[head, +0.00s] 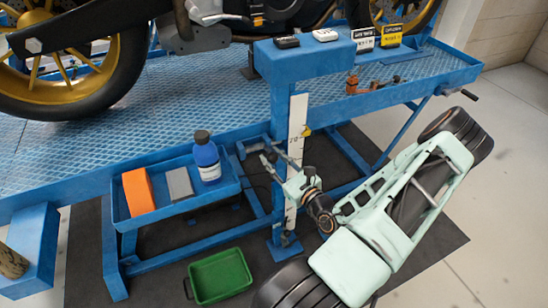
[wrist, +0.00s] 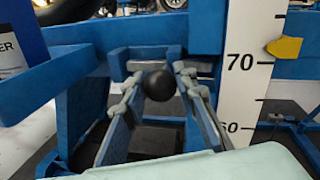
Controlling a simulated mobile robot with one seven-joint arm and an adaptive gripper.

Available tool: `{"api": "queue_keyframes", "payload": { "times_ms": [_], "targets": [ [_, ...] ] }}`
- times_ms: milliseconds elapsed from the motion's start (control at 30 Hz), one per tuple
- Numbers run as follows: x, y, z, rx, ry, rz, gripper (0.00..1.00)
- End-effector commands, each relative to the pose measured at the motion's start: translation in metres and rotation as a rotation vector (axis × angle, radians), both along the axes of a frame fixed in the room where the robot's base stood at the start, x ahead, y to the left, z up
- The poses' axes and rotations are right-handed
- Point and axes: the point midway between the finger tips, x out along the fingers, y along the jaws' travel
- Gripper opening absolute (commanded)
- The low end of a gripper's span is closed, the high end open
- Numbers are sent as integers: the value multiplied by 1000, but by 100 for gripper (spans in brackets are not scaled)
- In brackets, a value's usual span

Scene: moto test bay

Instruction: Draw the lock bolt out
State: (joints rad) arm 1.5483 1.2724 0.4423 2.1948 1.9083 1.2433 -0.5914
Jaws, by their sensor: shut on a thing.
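A round black knob (wrist: 160,85), which I take to be the end of the lock bolt, shows in the wrist view between the two fingers of my gripper (wrist: 158,77). The fingers are shut on it from left and right. The bolt's shaft behind the knob is hidden, so I cannot tell how far it is drawn. In the head view my gripper (head: 268,157) is beside the blue lift frame, left of the white scale post (head: 297,135). The knob is too small to make out there.
A yellow pointer (wrist: 285,47) sits on the scale above the 70 mark. A blue tray (head: 178,208) left of my gripper holds an orange block (head: 138,192), a grey block (head: 179,184) and a blue bottle (head: 207,158). A green bin (head: 220,277) stands below.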

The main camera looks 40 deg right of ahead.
Motion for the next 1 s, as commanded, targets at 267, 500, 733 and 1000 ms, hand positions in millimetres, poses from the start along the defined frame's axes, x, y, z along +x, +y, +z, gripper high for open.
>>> {"api": "queue_keyframes", "payload": {
  "times_ms": [267, 500, 733, 1000],
  "targets": [
    [10, 46, 2, 5, 1, 13, 0],
    [11, 50, 0, 4, 1, 13, 0],
    [11, 51, 0, 4, 1, 15, 39],
    [11, 49, 0, 2, 1, 10, 43]
  ]
}}
